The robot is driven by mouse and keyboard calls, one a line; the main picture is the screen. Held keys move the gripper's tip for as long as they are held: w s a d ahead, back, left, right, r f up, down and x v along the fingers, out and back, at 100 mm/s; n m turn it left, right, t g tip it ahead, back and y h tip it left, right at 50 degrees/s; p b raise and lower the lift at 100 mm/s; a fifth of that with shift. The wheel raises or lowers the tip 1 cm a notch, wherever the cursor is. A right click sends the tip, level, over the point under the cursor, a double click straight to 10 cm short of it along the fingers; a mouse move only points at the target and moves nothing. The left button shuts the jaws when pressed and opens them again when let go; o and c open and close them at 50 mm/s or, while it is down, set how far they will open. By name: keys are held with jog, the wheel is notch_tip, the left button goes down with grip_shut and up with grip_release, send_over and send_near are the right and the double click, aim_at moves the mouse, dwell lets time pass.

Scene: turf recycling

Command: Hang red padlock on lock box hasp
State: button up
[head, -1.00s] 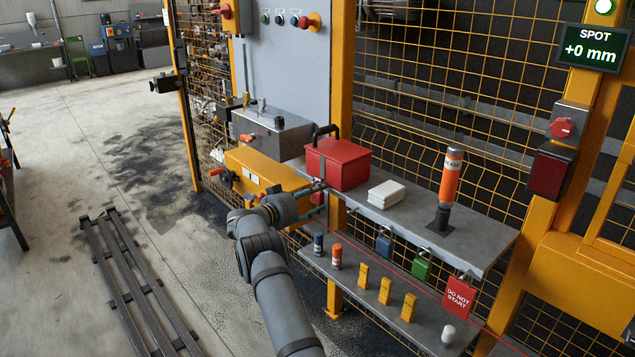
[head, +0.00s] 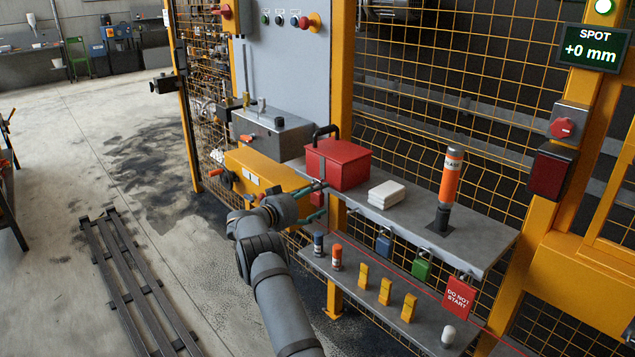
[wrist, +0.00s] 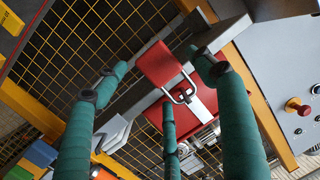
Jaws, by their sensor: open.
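The red padlock (wrist: 160,62) shows in the wrist view, its metal shackle (wrist: 183,93) at the grey hasp plate (wrist: 203,98) of the red lock box (wrist: 207,104). The shackle appears to pass through the hasp, but the exact contact is too small to confirm. In the head view the padlock (head: 316,198) hangs below the front of the lock box (head: 338,166), at the shelf edge. My gripper (wrist: 160,72) is open, its teal fingers spread around the padlock with visible gaps. In the head view my gripper (head: 322,200) is beside the padlock, partly hiding it.
White cloths (head: 386,194) and an orange-banded post (head: 450,180) stand on the upper shelf (head: 480,240). Blue (head: 384,243) and green (head: 422,267) padlocks and a red tag (head: 459,297) hang at its edge. Small items line the lower shelf (head: 430,325). Yellow mesh stands behind.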

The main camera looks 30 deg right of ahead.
jog(key=shift+a, duration=0.1)
jog(key=v, duration=1.1)
jog(key=shift+s+a, duration=0.1)
jog(key=shift+a, duration=0.3)
jog(key=shift+d, duration=0.1)
jog(key=x, duration=1.1)
jog(key=shift+d, duration=0.4)
jog(key=shift+r, duration=0.15)
